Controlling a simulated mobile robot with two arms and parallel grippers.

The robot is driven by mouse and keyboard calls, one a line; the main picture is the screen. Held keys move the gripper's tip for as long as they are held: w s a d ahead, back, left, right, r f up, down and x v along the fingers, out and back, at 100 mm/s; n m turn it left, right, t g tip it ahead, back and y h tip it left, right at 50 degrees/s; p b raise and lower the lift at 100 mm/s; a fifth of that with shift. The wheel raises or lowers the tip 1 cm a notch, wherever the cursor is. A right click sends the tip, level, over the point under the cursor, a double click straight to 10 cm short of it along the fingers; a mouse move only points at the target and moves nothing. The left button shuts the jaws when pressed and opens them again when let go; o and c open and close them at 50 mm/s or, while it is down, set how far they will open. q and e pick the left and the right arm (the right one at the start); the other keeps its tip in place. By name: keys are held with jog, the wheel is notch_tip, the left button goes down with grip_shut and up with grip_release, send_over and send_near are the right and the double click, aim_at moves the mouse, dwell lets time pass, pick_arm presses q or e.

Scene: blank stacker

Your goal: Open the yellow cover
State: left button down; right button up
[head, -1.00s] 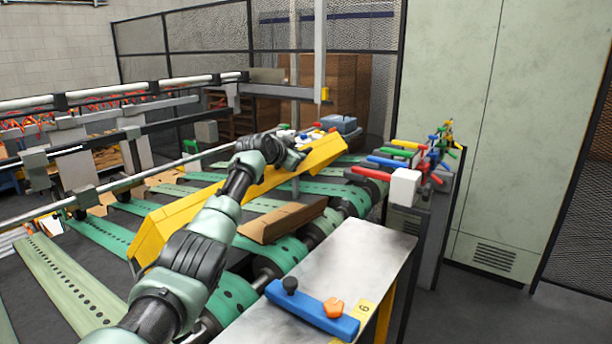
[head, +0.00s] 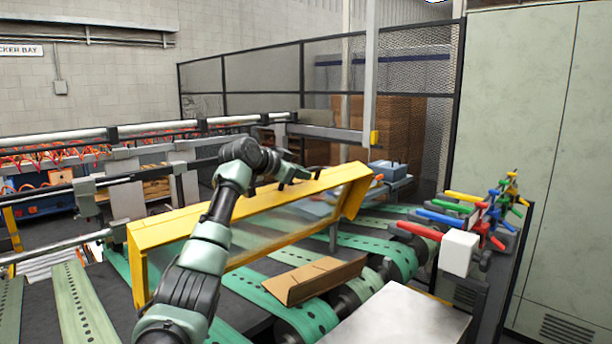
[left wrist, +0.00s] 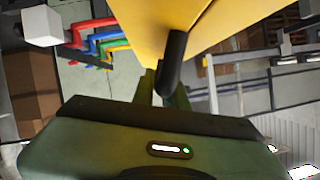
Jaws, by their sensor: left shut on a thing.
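The yellow cover (head: 180,228) is a long frame with a clear panel, spanning the green belts in the head view. It stands tilted up, its upper edge raised above the belts. My left gripper (head: 298,173) is at that upper edge, right of the middle. In the left wrist view the gripper (left wrist: 165,88) is shut on a dark round handle (left wrist: 173,62) beside the yellow cover (left wrist: 160,20). In the head view the handle cannot be told apart from the dark fingers. My right gripper is not in view.
A folded cardboard piece (head: 312,280) lies on the green belts below the cover. A metal table (head: 405,318) is at the front. Colored levers with a white block (head: 459,252) stand at the right. A blue-grey box (head: 388,170) sits behind the cover's right end.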

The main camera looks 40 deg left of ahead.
aim_at(284, 196)
pick_arm(q)
jog(key=c, duration=1.4)
grip_release()
jog(key=shift+f, duration=0.1)
jog(key=shift+c, duration=0.2)
jog(key=shift+w+a, duration=0.1)
jog(key=b+v, duration=0.3)
jog(key=v, duration=0.3)
jog(key=shift+s+b, duration=0.35)
jog(key=shift+b, duration=0.05)
jog(key=shift+s+r, duration=0.35)
jog(key=shift+s, duration=0.15)
jog(key=shift+f, duration=0.1)
